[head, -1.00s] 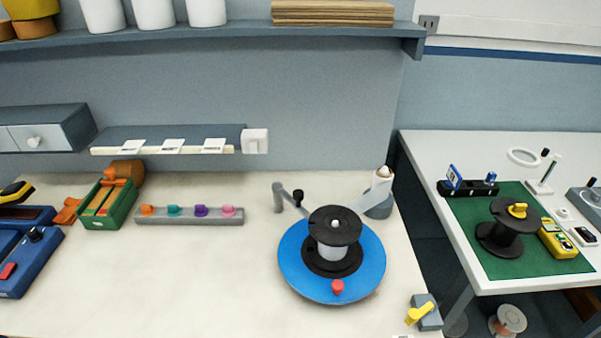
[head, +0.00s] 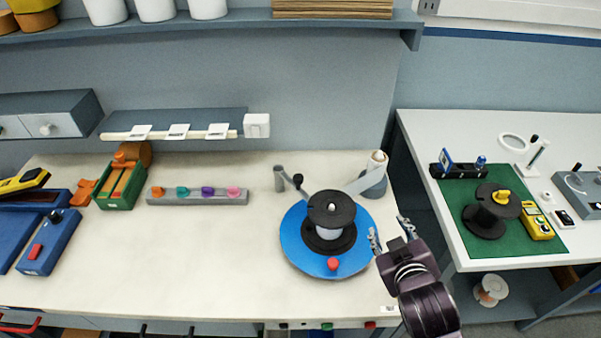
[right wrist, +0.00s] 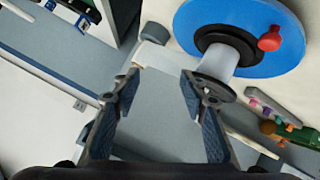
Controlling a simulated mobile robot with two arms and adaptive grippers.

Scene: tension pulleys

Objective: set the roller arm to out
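A blue disc (head: 300,250) with a red knob (head: 333,264) carries a black-flanged spool (head: 331,208) on the left bench. Behind it, a thin grey arm with a black knob (head: 298,180) runs from a grey post (head: 279,178) toward the spool; I take this for the roller arm. Its far end is hidden by the spool. A white strip (head: 360,184) reaches from the spool to a white roll (head: 377,162) on a grey base. My right gripper (head: 389,232) is open and empty, right of the disc. In the right wrist view its fingers (right wrist: 159,82) are apart below the disc (right wrist: 200,25). My left gripper is out of view.
A grey rail with several coloured knobs (head: 215,196) and a green box (head: 118,200) stand to the left. A shelf (head: 185,122) hangs above. A second bench (head: 560,130) with a green mat is on the right, across a gap. The front middle of the left bench is clear.

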